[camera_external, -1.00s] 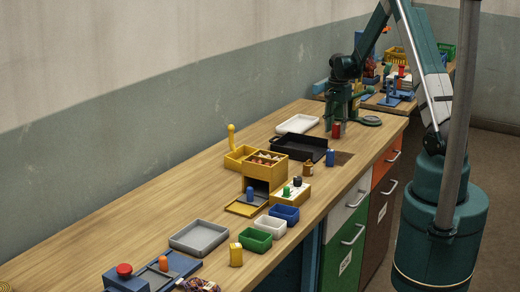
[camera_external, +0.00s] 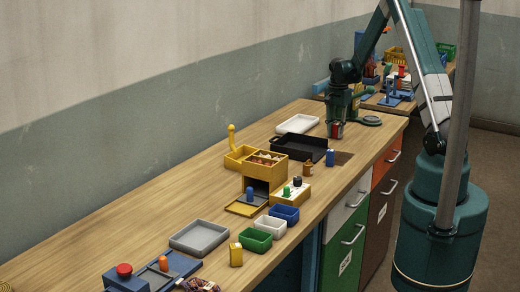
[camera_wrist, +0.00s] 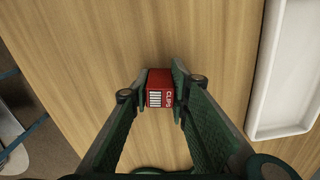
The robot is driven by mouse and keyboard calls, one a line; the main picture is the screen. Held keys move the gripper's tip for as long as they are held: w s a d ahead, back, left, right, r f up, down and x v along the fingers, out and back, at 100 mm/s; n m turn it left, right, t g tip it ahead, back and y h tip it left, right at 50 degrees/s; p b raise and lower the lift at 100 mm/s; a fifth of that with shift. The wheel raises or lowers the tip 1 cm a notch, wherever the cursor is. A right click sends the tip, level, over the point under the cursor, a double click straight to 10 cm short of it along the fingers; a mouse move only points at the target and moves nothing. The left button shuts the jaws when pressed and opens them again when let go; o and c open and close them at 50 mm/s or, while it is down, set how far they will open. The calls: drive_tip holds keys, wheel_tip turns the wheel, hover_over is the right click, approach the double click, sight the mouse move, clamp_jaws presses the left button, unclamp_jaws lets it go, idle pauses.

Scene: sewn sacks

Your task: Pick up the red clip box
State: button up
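The red clip box (camera_wrist: 160,90) stands on the wooden bench, with a white striped label and the letters "CLIPS" on it. In the wrist view it sits between the two fingertips of my gripper (camera_wrist: 161,88), one finger against each side, with no clear gap. In the external view my gripper (camera_external: 336,128) is down at bench height around the red clip box (camera_external: 336,132), whose sides are partly hidden by the fingers. The box still appears to rest on the bench.
A white tray (camera_external: 297,124) lies to the left of the box; it also shows at the right of the wrist view (camera_wrist: 283,122). A black tray (camera_external: 299,147) and a blue box (camera_external: 330,158) stand nearer the camera. The bench's front edge is close on the right.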

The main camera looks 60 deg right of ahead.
drive_tip(key=shift+c, duration=1)
drive_tip(key=shift+r, duration=5.05)
